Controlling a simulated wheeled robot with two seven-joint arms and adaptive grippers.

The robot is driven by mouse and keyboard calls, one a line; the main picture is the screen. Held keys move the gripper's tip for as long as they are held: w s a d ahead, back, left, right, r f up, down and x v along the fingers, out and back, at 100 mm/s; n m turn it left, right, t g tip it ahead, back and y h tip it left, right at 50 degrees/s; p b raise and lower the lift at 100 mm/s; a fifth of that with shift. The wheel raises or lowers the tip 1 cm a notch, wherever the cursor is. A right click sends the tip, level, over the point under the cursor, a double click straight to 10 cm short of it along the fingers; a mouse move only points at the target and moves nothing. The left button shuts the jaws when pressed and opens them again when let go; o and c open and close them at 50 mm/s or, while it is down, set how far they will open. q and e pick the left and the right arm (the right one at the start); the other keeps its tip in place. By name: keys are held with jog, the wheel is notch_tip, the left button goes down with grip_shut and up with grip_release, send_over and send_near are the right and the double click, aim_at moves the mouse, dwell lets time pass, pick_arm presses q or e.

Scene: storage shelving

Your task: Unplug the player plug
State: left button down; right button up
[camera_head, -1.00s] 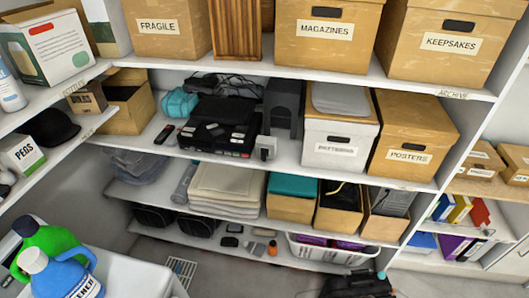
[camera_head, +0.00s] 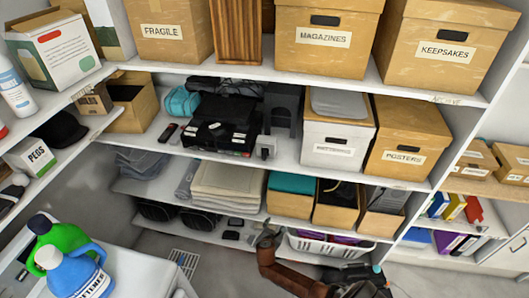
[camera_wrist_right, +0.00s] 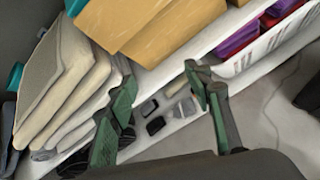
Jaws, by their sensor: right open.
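The player (camera_head: 222,133) is a black device on the middle shelf, with other black gear stacked around it. A small pale plug-like block (camera_head: 266,147) stands just right of it, beside a dark grey unit; whether it is the player plug is too small to tell. My right gripper (camera_head: 267,235) is low in front of the bottom shelf, below and apart from the player. In the right wrist view its two green-padded fingers (camera_wrist_right: 162,100) are spread with nothing between them. The player is not in the wrist view. My left gripper is not in view.
A white bin (camera_head: 337,139) and a posters box (camera_head: 407,142) stand right of the player. Open boxes (camera_head: 291,203) and folded cloths (camera_head: 226,190) fill the shelf below. A white basket (camera_head: 328,247) is near my right gripper. Detergent bottles (camera_head: 72,270) stand at lower left.

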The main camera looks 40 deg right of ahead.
jog(key=w+r+n+t+h+p, duration=0.1)
jog(key=w+r, duration=0.2)
jog(key=r, duration=0.5)
jog(key=w+r+n+t+h+p, duration=0.1)
jog(key=w+r+n, duration=0.15)
jog(key=r, duration=0.55)
jog(key=n+t+h+p, duration=0.2)
jog(key=t+h, duration=0.1)
send_near(263, 157)
jog(key=x, duration=0.2)
jog(key=shift+a+r, duration=0.1)
jog(key=shift+r, duration=0.05)
jog(key=shift+m, duration=0.25)
jog(key=b+x, duration=0.4)
jog(key=x, duration=0.3)
jog(key=shift+w+d, duration=0.15)
jog(key=shift+d, duration=0.1)
jog(key=shift+w+d, duration=0.45)
jog(key=shift+d, duration=0.1)
jog(key=shift+p, duration=0.35)
